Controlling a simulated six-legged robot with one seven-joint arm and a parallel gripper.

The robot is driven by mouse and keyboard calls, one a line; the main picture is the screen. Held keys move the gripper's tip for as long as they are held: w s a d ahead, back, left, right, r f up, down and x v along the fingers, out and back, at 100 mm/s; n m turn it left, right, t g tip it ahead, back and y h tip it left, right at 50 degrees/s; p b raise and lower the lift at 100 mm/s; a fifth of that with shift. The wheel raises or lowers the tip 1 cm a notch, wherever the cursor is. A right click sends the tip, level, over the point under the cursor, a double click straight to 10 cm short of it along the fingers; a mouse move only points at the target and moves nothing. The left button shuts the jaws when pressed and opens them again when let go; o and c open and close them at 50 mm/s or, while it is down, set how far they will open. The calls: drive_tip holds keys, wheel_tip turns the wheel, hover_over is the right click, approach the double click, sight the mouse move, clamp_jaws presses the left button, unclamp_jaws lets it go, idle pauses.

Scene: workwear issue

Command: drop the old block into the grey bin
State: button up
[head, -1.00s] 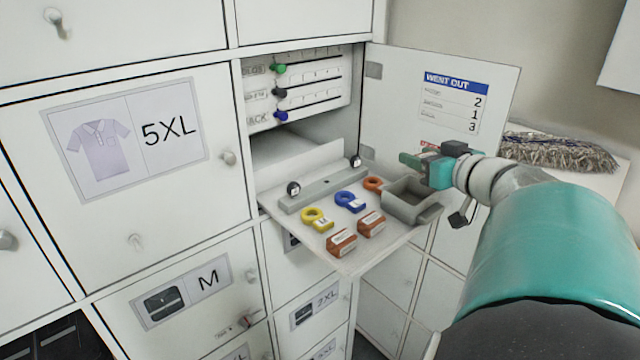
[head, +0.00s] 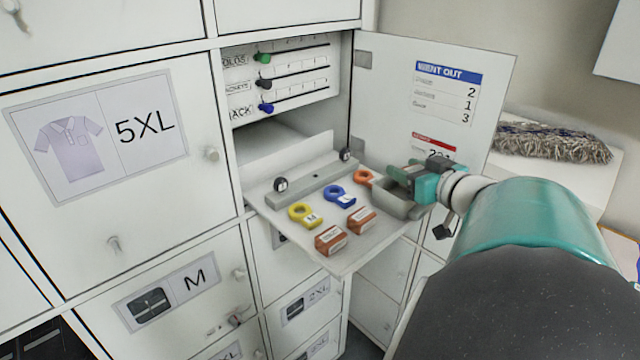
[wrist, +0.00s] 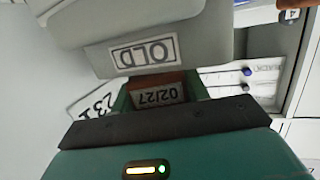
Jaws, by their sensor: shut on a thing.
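The grey bin (head: 393,205) stands at the right end of the pull-out shelf; its wall with the "OLD" label shows upside down in the wrist view (wrist: 92,60). My gripper (head: 398,173) is above the bin in the head view. In the wrist view my gripper (wrist: 158,95) is shut on a red-brown block (wrist: 172,93), whose white label reads "02/27" upside down. The block's far part is hidden behind the bin wall in that view. In the head view I cannot make out the held block.
Two similar red-brown blocks (head: 331,240) lie on the white shelf (head: 345,262) near its front edge. The open cabinet door (head: 390,110) stands behind my gripper.

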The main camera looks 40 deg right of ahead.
drive_tip(key=shift+f, duration=0.15)
drive_tip(key=o, duration=1)
drive_tip(key=shift+w, duration=0.1)
drive_tip(key=shift+o, duration=0.2)
drive_tip(key=v, duration=1.4)
drive_tip(key=shift+d, duration=0.15)
drive_tip(key=shift+w, duration=0.1)
